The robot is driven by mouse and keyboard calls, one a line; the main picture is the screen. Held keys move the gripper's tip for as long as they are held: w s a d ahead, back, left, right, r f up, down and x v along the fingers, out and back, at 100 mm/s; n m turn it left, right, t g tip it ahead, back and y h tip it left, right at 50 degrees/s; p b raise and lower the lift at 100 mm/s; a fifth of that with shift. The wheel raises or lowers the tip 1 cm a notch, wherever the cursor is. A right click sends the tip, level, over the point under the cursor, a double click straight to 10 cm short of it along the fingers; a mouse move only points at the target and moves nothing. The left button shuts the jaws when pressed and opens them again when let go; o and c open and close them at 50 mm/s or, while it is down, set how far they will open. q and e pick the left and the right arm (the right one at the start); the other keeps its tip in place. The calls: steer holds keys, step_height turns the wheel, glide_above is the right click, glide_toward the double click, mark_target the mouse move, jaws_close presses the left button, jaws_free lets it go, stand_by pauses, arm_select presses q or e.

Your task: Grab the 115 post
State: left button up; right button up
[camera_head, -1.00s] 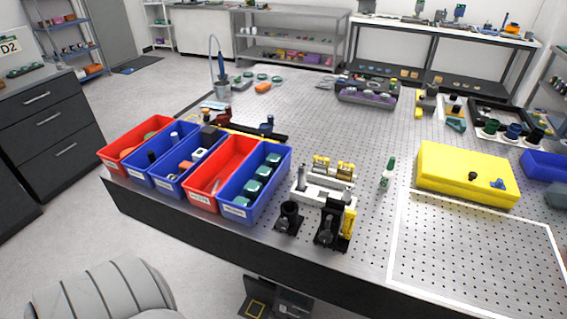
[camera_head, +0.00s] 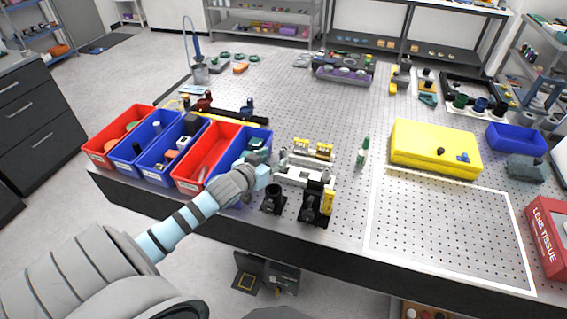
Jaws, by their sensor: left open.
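No post label is readable, so I cannot tell which one is the 115 post. A white rack (camera_head: 306,176) stands near the front edge of the table, with a silver post-like piece at its left end, partly behind my gripper. My left gripper (camera_head: 271,160) is open, over the right blue bin and just left of the white rack. I cannot tell whether it touches the post. Brass-coloured pieces (camera_head: 314,150) stand behind the rack. A black post holder (camera_head: 273,199) and a black mount with a yellow part (camera_head: 315,203) stand in front. My right gripper is out of view.
Red and blue bins (camera_head: 206,160) line the table's left front, partly under my left arm. A small green-topped bottle (camera_head: 363,152) and a yellow case (camera_head: 435,150) stand to the right. The white-outlined breadboard area (camera_head: 440,225) is clear. A red lens tissue box (camera_head: 547,235) is at far right.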

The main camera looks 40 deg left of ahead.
mark_target(282, 152)
arm_select(q)
steer(key=x, duration=0.8)
steer(key=shift+w+r+b, duration=0.1)
steer(key=shift+b, duration=0.25)
steer(key=shift+r, duration=0.1)
jaws_close()
